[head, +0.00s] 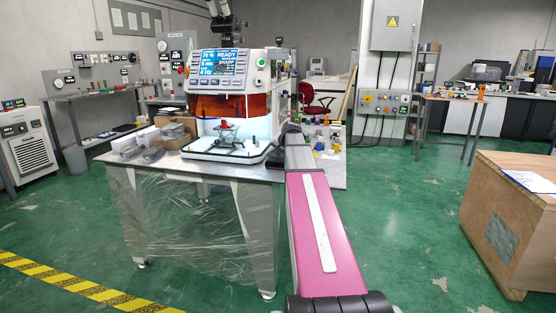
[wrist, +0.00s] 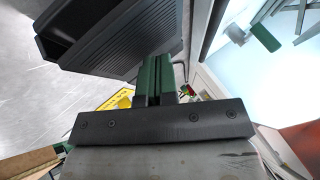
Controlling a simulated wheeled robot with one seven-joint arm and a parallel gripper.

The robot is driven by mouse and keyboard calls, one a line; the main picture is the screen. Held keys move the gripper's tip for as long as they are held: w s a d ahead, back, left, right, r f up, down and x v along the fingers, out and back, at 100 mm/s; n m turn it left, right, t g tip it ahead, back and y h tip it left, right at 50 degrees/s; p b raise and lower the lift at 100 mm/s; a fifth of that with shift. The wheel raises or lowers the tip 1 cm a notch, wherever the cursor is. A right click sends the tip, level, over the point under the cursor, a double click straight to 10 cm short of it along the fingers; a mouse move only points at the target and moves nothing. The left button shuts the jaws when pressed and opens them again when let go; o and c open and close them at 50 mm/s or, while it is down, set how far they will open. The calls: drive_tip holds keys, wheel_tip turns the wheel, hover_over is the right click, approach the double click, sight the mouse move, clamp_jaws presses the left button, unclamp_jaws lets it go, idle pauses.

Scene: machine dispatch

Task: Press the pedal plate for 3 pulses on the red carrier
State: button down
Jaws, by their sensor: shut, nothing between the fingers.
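My gripper (wrist: 160,68) shows in the wrist view as dark green fingers close together, shut and empty. Beside and partly behind them is a large black ribbed body (wrist: 110,42) with an open dark hollow; it looks like the pedal, but I cannot tell its plate apart. I cannot tell whether the fingers touch it. In the head view, the white machine (head: 262,88) stands on the table with a lit screen (head: 216,62) reading READY. A small reddish piece on a dark stand (head: 227,137) sits in its open chamber; I cannot tell whether it is the red carrier.
The table (head: 262,175) holds a cardboard box (head: 177,124) and grey parts (head: 128,150) left of the machine. Small bottles stand to its right. A wooden crate (head: 515,215) stands at the right. Green floor between crate and table is clear.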

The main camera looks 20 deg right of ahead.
sight(280, 157)
drive_tip(key=shift+r, duration=0.55)
drive_tip(key=shift+r, duration=0.1)
drive_tip(key=shift+w+d+r, duration=0.1)
drive_tip(key=shift+w+r, duration=0.05)
drive_tip(key=shift+r, duration=1.05)
drive_tip(key=shift+w+d+r, duration=0.1)
drive_tip(key=shift+w+r, duration=0.05)
drive_tip(key=shift+r, duration=1.05)
